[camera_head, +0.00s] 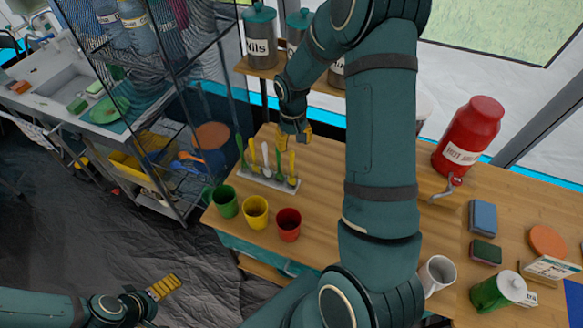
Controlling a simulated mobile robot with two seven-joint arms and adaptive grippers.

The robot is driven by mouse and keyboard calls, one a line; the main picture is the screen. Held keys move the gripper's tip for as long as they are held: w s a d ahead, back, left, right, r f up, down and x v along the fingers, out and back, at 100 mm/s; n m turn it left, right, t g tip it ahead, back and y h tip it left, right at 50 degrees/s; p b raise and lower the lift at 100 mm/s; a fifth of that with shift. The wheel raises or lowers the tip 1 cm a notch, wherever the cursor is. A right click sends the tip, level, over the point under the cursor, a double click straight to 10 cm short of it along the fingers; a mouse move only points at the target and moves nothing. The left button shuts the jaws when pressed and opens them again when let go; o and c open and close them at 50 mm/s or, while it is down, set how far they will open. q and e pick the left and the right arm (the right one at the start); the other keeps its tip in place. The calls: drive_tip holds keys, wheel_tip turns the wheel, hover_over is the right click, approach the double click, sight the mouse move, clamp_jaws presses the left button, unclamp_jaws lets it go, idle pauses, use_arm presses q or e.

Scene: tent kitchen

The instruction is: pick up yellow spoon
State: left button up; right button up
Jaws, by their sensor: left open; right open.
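A light grey rack (262,181) on the wooden table holds several upright spoons in a row. One yellow spoon (291,165) is at the right end and another yellow spoon (252,152) is second from the left. Green spoons and a white spoon (265,156) stand among them. My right gripper (297,136) is open just above and behind the right part of the row; whether it touches a spoon cannot be told. My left gripper (167,287) is open and empty, low over the dark floor, away from the table.
Green (226,203), yellow (256,212) and red (288,224) cups stand in front of the rack. My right arm hides the table's middle. A wire shelf (176,92) is left.

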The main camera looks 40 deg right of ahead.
sight(292, 159)
wheel_tip(292, 159, down, 2)
drive_tip(key=shift+w, duration=0.15)
drive_tip(key=shift+a+f, duration=0.15)
drive_tip(key=shift+f, duration=0.35)
drive_tip(key=f, duration=0.4)
drive_tip(key=shift+a+f, duration=0.2)
drive_tip(key=shift+a, duration=0.05)
drive_tip(key=shift+s, duration=0.2)
clamp_jaws()
